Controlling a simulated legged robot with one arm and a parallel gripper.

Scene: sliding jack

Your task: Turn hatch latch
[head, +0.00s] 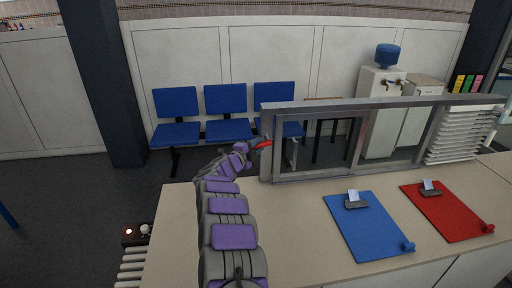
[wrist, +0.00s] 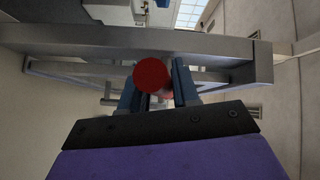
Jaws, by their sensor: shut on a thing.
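A grey metal sliding hatch frame (head: 358,171) stands on the beige counter in the head view. A red latch handle (head: 264,144) sticks out at its left upright. My gripper (head: 250,148) is at that handle, at the frame's left end. In the wrist view the round red end of the latch handle (wrist: 152,75) sits between the two blue fingers of my gripper (wrist: 155,90), which are shut on it. The grey frame (wrist: 225,48) runs across behind it. The exact contact of the fingers is partly hidden in the head view.
A blue clipboard (head: 371,231) and a red clipboard (head: 450,214) lie on the counter (head: 295,240) right of my arm. Stacked white trays (head: 458,140) stand at the far right. Blue chairs (head: 226,112) and a water cooler (head: 379,110) are behind the counter.

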